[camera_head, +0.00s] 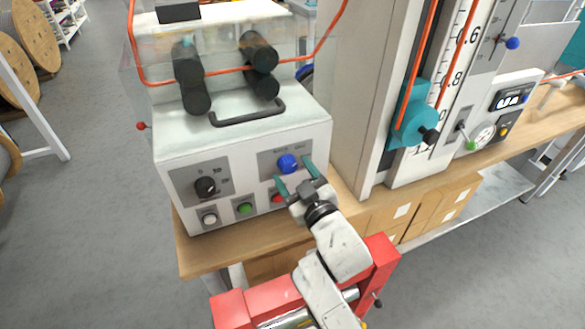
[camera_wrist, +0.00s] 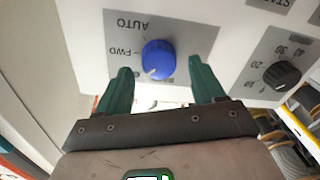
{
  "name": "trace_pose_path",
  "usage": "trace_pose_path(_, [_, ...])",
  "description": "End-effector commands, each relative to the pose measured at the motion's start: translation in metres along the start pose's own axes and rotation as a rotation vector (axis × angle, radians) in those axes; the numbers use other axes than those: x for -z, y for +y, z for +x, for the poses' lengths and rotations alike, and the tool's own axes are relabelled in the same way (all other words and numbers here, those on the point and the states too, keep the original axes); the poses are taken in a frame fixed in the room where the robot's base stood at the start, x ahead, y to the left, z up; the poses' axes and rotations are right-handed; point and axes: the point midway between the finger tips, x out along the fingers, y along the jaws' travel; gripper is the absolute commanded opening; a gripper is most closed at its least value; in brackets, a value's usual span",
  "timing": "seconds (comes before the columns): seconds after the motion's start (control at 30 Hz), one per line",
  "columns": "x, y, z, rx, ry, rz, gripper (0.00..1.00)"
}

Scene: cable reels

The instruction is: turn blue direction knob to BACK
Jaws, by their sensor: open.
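The blue direction knob (camera_head: 288,163) is on the upper right of the white machine's front panel. In the wrist view the knob (camera_wrist: 158,58) appears upside down, with AUTO and FWD labels beside it. A small pale mark shows on its lower-left part in that view; the BACK label cannot be read. My gripper (camera_head: 294,173) is open in front of the panel, its two green fingers spread apart. In the wrist view the fingers (camera_wrist: 160,68) stand left and right of the knob, with visible gaps and no contact seen.
A black speed dial (camera_head: 205,186) is on the panel's left. White (camera_head: 209,219), green (camera_head: 245,207) and red (camera_head: 277,197) buttons sit below, the red one close under my gripper. A tall grey measuring unit (camera_head: 365,100) stands right of the machine on the wooden bench (camera_head: 200,259).

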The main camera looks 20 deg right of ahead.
Motion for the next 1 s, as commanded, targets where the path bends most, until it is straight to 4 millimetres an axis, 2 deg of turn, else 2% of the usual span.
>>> trace_pose_path(0.2, [0.000, 0.000, 0.015, 0.000, 0.001, 0.001, 0.68])
trace_pose_path(0.47, [0.000, 0.000, 0.016, 0.000, 0.000, 0.001, 0.68])
trace_pose_path(1.0, [0.000, 0.000, 0.015, 0.001, 0.000, 0.001, 0.18])
